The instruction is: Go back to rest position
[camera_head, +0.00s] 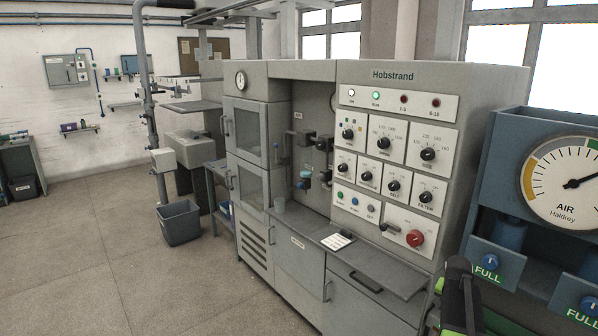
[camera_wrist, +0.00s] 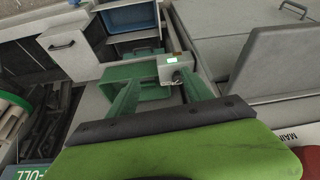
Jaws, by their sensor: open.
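My gripper (camera_head: 458,300) shows at the bottom right of the head view as a dark upright part with green edges, in front of the grey Hobstrand machine (camera_head: 400,73). In the wrist view a wide green jaw (camera_wrist: 170,155) with a dark front edge fills the bottom. The gripper is open, and nothing is seen held in it. Most of the arm is out of view.
The blue AIR gauge unit (camera_head: 500,140) stands close on the right of my gripper. A dark bin (camera_head: 180,222) stands on the floor left of the machine. The floor (camera_head: 90,260) at left is clear. The wrist view shows a green frame (camera_wrist: 125,100) and a grey box (camera_wrist: 285,65).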

